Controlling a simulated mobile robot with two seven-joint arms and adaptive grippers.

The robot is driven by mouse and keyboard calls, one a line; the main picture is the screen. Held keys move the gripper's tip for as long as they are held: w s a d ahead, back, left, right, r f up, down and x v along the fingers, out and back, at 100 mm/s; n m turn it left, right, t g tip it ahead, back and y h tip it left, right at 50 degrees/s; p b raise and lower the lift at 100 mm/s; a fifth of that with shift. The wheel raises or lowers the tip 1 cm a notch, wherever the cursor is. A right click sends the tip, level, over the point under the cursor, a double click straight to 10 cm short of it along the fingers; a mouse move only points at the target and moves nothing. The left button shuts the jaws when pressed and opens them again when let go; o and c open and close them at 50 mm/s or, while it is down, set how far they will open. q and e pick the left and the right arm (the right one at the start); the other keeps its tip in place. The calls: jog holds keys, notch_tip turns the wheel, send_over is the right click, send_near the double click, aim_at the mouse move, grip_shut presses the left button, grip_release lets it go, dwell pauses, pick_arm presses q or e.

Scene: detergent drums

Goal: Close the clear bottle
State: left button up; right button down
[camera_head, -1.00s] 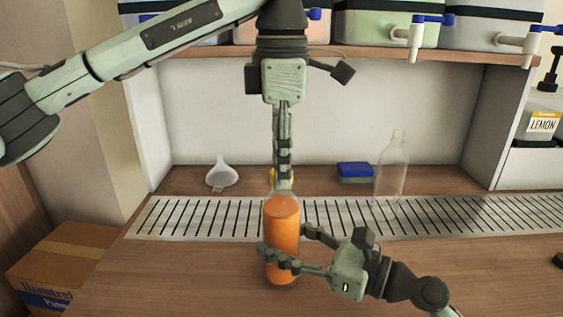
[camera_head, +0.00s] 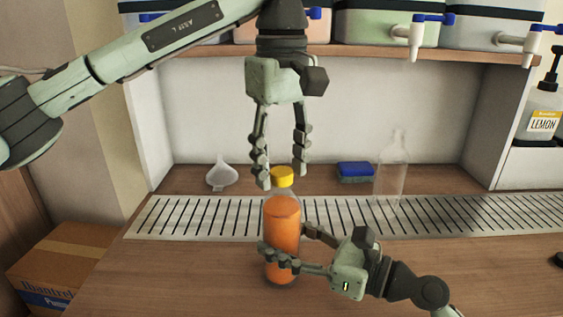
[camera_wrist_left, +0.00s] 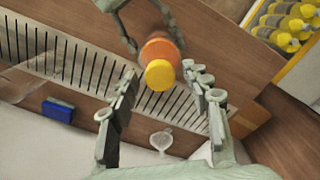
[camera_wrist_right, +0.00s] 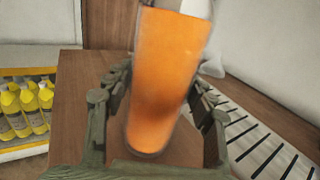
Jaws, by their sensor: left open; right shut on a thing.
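The clear bottle (camera_head: 282,226) holds orange liquid and stands upright at the front edge of the slotted grate. A yellow cap (camera_head: 282,177) sits on its top; it also shows in the left wrist view (camera_wrist_left: 160,75). My left gripper (camera_head: 281,180) is open above the bottle, its fingers apart on either side of the cap. My right gripper (camera_head: 279,258) is shut around the lower part of the bottle. In the right wrist view the orange bottle (camera_wrist_right: 165,80) stands between the fingers; its top is out of frame.
An empty clear bottle (camera_head: 391,170) stands at the back right of the grate (camera_head: 180,218). A blue sponge (camera_head: 355,172) and a white funnel (camera_head: 221,176) lie behind the grate. Drums with taps (camera_head: 415,40) sit on the shelf above. The front counter is mostly clear.

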pick_arm(q)
jog(key=shift+r, duration=0.15)
notch_tip(320, 180, up, 4)
jog(key=shift+r, duration=0.15)
jog(key=shift+c, duration=0.3)
jog(key=n, duration=0.2)
jog(key=r+n, duration=0.1)
jog(key=n, duration=0.4)
jog(key=r+n, duration=0.1)
jog(key=n, duration=0.6)
jog(key=shift+r+n, duration=0.3)
jog(key=n, duration=0.2)
jog(key=r+n, duration=0.1)
jog(key=n, duration=0.1)
jog(key=shift+n, duration=0.4)
jog(key=shift+f, duration=0.1)
